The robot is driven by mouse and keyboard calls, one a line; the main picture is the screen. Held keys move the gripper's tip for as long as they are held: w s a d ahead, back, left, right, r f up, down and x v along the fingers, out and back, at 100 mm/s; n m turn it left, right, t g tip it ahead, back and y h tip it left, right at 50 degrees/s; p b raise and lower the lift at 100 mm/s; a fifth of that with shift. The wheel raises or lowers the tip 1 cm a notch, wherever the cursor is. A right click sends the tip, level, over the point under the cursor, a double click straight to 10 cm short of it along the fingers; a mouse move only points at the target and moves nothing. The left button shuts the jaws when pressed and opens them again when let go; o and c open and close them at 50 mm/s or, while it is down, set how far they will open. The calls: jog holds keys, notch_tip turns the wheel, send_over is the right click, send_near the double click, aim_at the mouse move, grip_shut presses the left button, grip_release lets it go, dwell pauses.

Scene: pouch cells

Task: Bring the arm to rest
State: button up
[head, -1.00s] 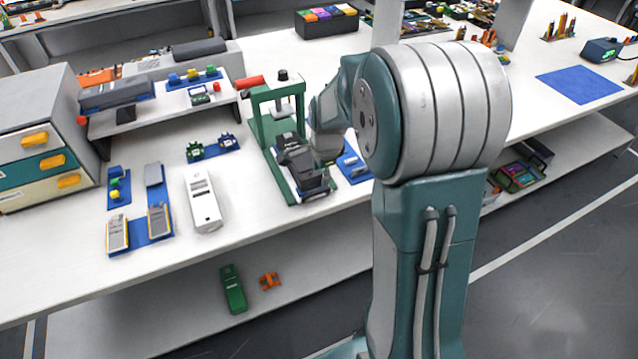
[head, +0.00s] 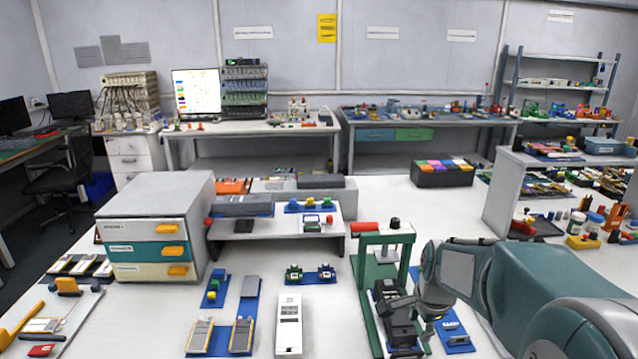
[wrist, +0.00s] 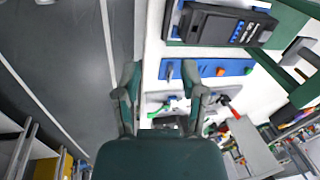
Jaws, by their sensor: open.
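My gripper (wrist: 162,78) shows in the wrist view with its two teal fingers apart and nothing held between them. Beyond the fingers is a blue mat (wrist: 236,67) with small tools on it. In the head view my arm comes in from the lower right and bends down beside the green press (head: 366,290); the fingers cannot be made out there. A black device (head: 397,318) sits at the press, close to my wrist link. The black device also shows at the top of the wrist view (wrist: 225,28), apart from the fingers.
A drawer cabinet (head: 150,215) and a low grey shelf (head: 262,236) stand left of the press. A white handheld device (head: 289,325) and blue trays lie in front. A dark bin (head: 442,177) stands farther back. Grey floor (wrist: 60,50) shows beside the bench.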

jog(key=s+a+r+n+t, duration=0.1)
jog(key=s+a+r+n, duration=0.3)
jog(key=s+n, duration=0.4)
jog(key=s+a+r+n+t, duration=0.2)
jog(key=s+a+r+n, duration=0.2)
jog(key=s+n, duration=0.3)
jog(key=s+r, duration=0.1)
jog(key=s, duration=0.4)
jog(key=shift+r+n, duration=0.15)
jog(key=shift+n, duration=0.25)
